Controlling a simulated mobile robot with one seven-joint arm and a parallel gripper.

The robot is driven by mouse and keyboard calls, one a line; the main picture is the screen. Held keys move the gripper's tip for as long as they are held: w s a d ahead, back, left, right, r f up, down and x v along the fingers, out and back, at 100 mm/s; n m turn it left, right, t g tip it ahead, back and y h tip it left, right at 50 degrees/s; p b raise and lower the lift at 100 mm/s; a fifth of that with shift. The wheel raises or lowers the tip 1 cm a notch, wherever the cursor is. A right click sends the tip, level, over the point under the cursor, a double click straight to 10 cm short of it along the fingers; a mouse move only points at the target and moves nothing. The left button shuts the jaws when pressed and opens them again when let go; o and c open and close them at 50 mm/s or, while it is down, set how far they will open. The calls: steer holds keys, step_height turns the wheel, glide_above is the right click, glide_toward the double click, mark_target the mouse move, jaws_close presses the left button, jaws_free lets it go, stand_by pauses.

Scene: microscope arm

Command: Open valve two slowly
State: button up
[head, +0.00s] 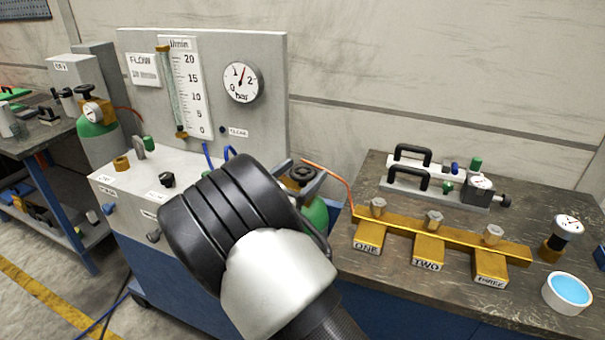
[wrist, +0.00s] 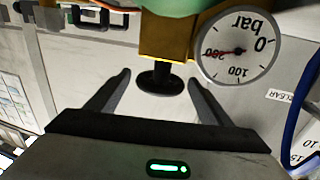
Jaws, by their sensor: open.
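Valve two (head: 433,218) is a grey knob on a brass manifold (head: 510,249), above the block labelled TWO (head: 427,264). It sits between the similar knobs over ONE and THREE. My gripper (head: 301,176) is left of the manifold, apart from it, at a green gas cylinder (head: 316,214). In the wrist view my gripper (wrist: 158,76) is open, its fingers on either side of a black knob (wrist: 160,84) on the cylinder's brass fitting (wrist: 164,38). Both fingers look clear of the knob. Valve two does not show in the wrist view.
A cylinder gauge (wrist: 238,48) reads near 200 bar. A panel (head: 264,120) with a flow tube (head: 172,95) and a dial (head: 242,82) stands behind my arm. An orange hose (head: 330,177) meets the manifold. A blue-filled dish (head: 568,291) stands at right.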

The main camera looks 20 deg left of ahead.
steer(key=shift+w+d, duration=0.1)
steer(key=shift+w, duration=0.15)
steer(key=c, duration=1.1)
steer(key=shift+d+n+y+b, duration=0.15)
steer(key=shift+n+y+b, duration=0.2)
steer(key=shift+n+y, duration=0.55)
steer(key=n+y+b, duration=0.1)
steer(key=y, duration=0.1)
steer(key=n+y+b, duration=0.1)
steer(key=y, duration=0.1)
steer(key=shift+f+t, duration=0.15)
steer(key=shift+t, duration=0.15)
steer(key=shift+n+y+b, duration=0.6)
steer(key=shift+y+b, duration=0.25)
steer(key=shift+y, duration=0.15)
steer(key=shift+r+n+y, duration=0.2)
steer(key=shift+n+y, duration=0.1)
steer(key=shift+y, duration=0.1)
